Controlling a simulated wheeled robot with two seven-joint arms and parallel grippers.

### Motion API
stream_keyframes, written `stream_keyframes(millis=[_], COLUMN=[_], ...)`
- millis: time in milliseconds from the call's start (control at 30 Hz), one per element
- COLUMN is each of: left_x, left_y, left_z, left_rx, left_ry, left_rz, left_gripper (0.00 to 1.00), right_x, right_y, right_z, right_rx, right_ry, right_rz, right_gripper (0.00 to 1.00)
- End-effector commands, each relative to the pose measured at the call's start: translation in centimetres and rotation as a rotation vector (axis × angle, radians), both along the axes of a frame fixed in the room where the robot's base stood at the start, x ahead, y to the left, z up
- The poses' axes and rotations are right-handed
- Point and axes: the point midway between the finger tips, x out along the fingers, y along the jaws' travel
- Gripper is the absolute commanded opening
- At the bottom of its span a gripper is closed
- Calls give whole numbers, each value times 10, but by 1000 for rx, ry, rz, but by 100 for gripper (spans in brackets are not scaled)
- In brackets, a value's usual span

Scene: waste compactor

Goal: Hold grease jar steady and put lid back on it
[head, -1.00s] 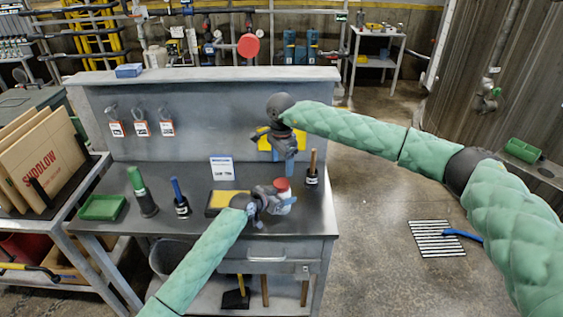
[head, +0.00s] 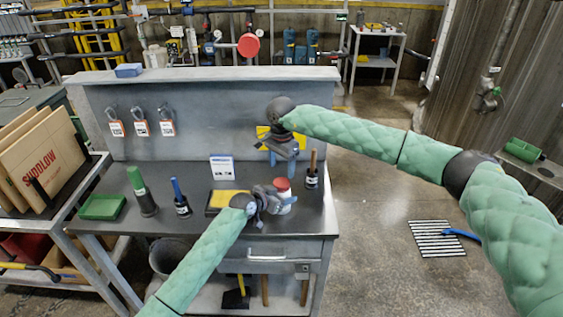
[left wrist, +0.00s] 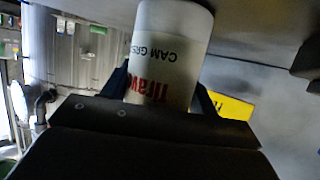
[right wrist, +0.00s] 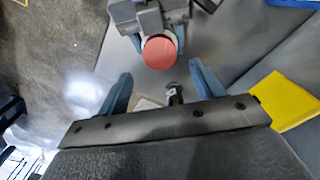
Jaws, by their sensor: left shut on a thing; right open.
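The grease jar (head: 283,197) is white and stands upright near the bench's right end. It also shows in the left wrist view (left wrist: 170,45), with its label upside down. The red lid (head: 282,184) is on top of the jar; I cannot tell how tightly it sits. From above it is a red disc in the right wrist view (right wrist: 160,52). My left gripper (head: 280,204) is shut around the jar from the side. My right gripper (head: 282,160) is open and empty, above and behind the jar, apart from the lid; its two fingers also show in the right wrist view (right wrist: 163,88).
A wooden-handled tool in a black holder (head: 312,178) stands right of the jar. The bench's back panel (head: 200,110) rises behind.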

Motion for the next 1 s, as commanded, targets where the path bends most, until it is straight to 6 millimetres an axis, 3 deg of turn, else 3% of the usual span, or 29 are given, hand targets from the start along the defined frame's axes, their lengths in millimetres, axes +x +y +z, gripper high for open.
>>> stream_keyframes(millis=[400, 800, 833, 1000], left_x=[0, 0, 0, 0], left_y=[0, 0, 0, 0], left_z=[0, 0, 0, 0], left_rx=[0, 0, 0, 0], left_ry=[0, 0, 0, 0], left_rz=[0, 0, 0, 0], left_gripper=[0, 0, 0, 0], right_x=[0, -1, -1, 0], right_y=[0, 0, 0, 0], right_z=[-56, -66, -66, -66], right_rx=[-1, 0, 0, 0], right_ry=[1, 0, 0, 0], right_rz=[-1, 0, 0, 0], right_gripper=[67, 67, 65, 32])
